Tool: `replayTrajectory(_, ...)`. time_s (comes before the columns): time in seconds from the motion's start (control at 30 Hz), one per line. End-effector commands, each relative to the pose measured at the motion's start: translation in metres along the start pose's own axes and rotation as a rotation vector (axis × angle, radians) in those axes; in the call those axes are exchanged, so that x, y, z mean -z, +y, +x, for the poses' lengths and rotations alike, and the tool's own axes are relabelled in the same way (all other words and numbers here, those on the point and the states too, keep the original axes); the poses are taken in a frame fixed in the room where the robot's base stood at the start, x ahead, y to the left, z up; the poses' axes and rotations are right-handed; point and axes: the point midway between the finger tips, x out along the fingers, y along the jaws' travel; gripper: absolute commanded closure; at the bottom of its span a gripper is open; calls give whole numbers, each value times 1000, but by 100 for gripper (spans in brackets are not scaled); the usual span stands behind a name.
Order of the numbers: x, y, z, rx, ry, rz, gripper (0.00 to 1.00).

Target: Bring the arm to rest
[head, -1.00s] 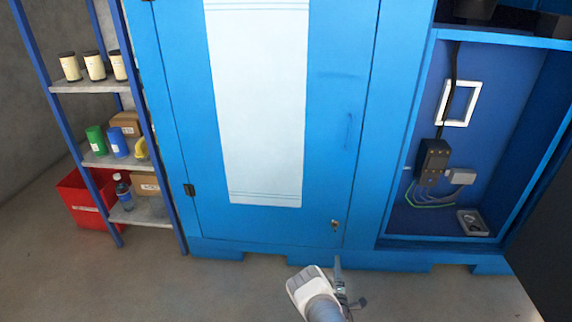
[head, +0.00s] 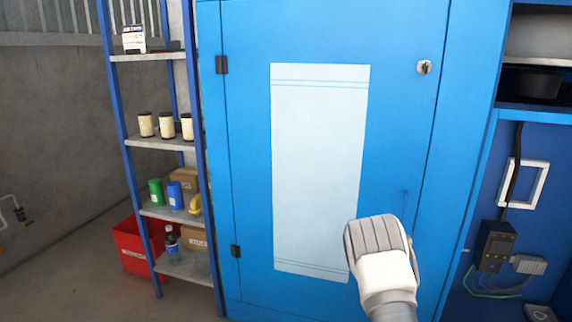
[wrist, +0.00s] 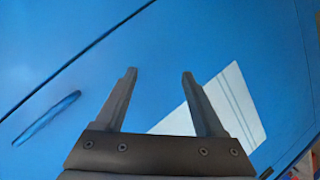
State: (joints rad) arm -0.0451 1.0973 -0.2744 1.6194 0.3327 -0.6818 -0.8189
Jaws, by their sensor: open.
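My arm (head: 385,275) rises from the bottom of the head view in front of the blue cabinet door (head: 400,130), over the lower right of its pale panel (head: 318,165). The fingers are hidden there behind the arm. In the wrist view my gripper (wrist: 160,75) is open, with two dark fingers apart and nothing between them. Behind them are the blue door, part of the white panel (wrist: 225,105) and a blue handle (wrist: 45,117) to the left. I cannot tell how far the fingertips are from the door.
A shelf rack (head: 160,141) with jars, bottles and boxes stands left of the cabinet. A red bin (head: 130,245) sits on the floor by it. An open bay with a dark electrical box (head: 494,245) is at right. Floor at lower left is clear.

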Motion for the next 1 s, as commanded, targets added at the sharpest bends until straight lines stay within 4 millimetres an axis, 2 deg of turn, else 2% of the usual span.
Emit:
replayTrajectory(0.03,15,13,-10,18,-5,40,29)
replayTrajectory(0.1,30,25,-25,53,-17,91,29)
replayTrajectory(0.27,62,50,-64,134,-45,199,29)
replayTrajectory(0.5,100,80,-138,258,-86,339,29)
replayTrajectory(0.73,121,100,-221,372,-131,439,29)
replayTrajectory(1.0,124,112,-326,488,-196,518,29)
